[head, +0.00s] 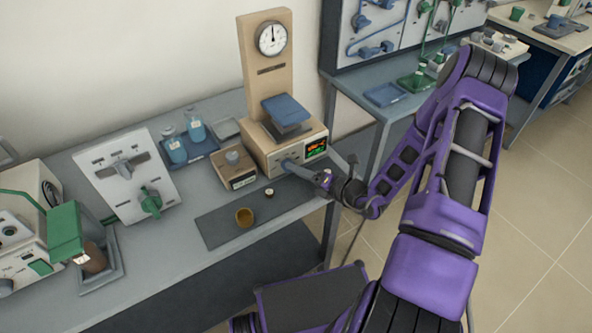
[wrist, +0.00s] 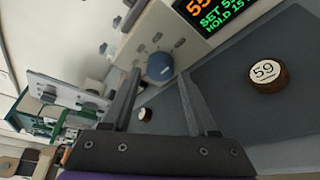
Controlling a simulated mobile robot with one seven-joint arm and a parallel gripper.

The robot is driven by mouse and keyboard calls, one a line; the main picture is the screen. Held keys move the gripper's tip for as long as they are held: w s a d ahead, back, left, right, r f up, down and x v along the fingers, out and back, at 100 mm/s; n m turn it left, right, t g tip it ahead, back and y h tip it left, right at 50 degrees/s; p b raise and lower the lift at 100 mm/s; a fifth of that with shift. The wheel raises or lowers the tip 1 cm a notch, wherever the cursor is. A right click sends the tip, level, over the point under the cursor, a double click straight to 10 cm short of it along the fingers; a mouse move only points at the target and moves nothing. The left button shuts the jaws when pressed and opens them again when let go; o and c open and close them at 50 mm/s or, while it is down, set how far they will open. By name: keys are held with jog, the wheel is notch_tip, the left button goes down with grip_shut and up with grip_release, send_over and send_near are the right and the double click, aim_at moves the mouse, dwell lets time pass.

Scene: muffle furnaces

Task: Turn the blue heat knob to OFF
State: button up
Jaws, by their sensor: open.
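The blue heat knob (wrist: 160,66) is a round blue cap on the beige front of the furnace unit (wrist: 160,30). In the wrist view it shows just beyond and between the tips of my gripper (wrist: 160,82). The fingers are apart and nothing is held. I cannot tell whether a finger touches the knob. No pointer or OFF mark on the knob can be read. In the head view my gripper (head: 296,168) reaches from the right to the front of the beige furnace unit (head: 262,158), and its fingers mostly hide the knob there.
A lit display (head: 316,148) is beside the knob. A beige box (head: 234,170) stands left of the furnace. The mat's front is clear.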

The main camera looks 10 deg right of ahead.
jog(key=shift+w+a+f, duration=0.15)
jog(key=shift+w+a, duration=0.25)
jog(key=shift+w, duration=0.1)
grip_shut()
